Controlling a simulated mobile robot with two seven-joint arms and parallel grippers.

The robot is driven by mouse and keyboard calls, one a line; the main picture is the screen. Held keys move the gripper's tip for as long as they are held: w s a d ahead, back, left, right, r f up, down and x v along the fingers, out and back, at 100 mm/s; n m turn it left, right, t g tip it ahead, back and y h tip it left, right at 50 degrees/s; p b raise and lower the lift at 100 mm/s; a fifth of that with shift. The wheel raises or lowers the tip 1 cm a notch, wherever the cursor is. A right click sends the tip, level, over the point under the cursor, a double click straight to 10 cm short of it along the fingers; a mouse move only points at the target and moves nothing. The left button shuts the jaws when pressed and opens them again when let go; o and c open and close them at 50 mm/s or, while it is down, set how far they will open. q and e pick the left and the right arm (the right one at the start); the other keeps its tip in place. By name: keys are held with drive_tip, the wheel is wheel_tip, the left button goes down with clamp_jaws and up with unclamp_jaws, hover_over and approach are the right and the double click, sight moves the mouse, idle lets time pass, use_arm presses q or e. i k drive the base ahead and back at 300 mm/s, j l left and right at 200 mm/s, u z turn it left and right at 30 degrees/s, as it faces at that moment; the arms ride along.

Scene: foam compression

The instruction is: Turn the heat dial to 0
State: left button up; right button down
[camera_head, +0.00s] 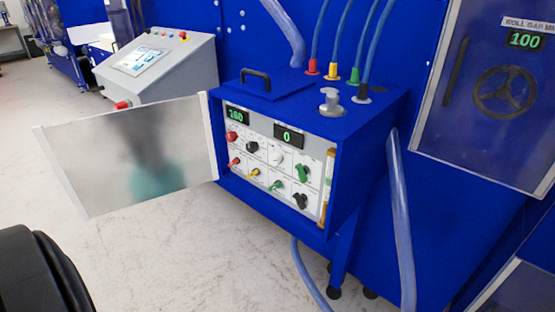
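A blue control box (350,150) has its front panel exposed, with its door (90,150) swung open to the left. The panel (268,147) carries several knobs in two rows. The upper row shows a red knob (231,136), a black knob (252,147), a white knob (278,157) and a green knob (302,174). The lower row has red, yellow, green and black (300,200) knobs. The left display (237,115) seems to read 160 or 180; the right display (289,136) reads 0. Labels are too small to read, so I cannot tell which is the heat dial.
A grey console (165,70) with a screen stands at the back left. Blue hoses rise from the box top, and a clear hose (401,220) hangs at its right. A handwheel (503,92) sits under a 100 display at right. Floor (190,265) before the box is clear.

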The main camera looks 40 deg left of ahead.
sight(231, 136)
drive_tip(key=u, duration=1.55)
